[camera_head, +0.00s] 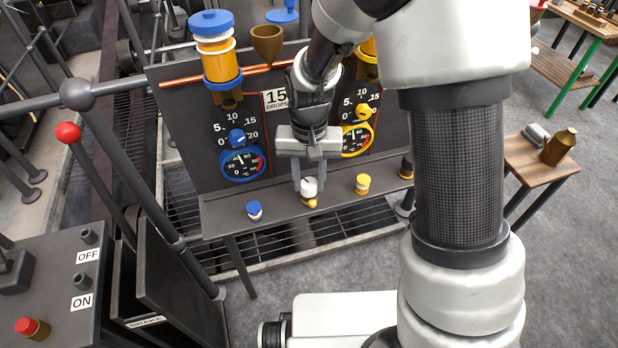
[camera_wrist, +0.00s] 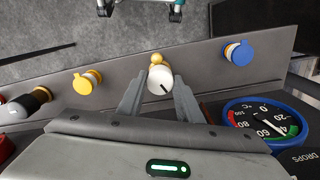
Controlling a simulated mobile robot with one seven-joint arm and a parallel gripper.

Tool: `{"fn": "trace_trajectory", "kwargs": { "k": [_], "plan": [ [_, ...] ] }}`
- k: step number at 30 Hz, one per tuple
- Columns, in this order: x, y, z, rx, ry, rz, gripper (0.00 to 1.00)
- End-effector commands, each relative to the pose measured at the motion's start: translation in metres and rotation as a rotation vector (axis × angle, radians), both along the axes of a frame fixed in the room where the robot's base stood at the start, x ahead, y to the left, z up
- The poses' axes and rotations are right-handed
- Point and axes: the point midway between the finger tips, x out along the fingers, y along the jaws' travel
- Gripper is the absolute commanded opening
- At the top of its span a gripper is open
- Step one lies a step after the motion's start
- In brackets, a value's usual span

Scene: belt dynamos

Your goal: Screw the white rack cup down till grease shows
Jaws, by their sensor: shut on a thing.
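The white rack cup (camera_head: 309,185) stands on the grey rack shelf (camera_head: 228,211), between a blue cup (camera_head: 254,210) and a yellow cup (camera_head: 363,184). My gripper (camera_head: 308,187) is over it from above, shut on it with one finger on each side. In the wrist view the white cup (camera_wrist: 160,80) shows a dark line on its round top, between the fingers (camera_wrist: 160,88). A small golden-yellow lump (camera_wrist: 157,59) shows at its outer side. I cannot tell whether the lump is grease or brass.
Behind the shelf stands a dark panel with a blue-rimmed gauge (camera_head: 243,163), a yellow-rimmed gauge (camera_head: 356,140) and a large blue-capped oiler (camera_head: 217,55). A dark-topped cup (camera_head: 406,167) is at the shelf's right end. Open floor lies in front.

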Motion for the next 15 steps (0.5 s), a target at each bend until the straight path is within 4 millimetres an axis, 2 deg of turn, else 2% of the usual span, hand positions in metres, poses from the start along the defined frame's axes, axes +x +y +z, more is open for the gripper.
{"fn": "trace_trajectory", "kwargs": {
  "k": [15],
  "plan": [
    [0.0007,0.0004,0.0009,0.001,-0.002,-0.046,0.1]
  ]
}}
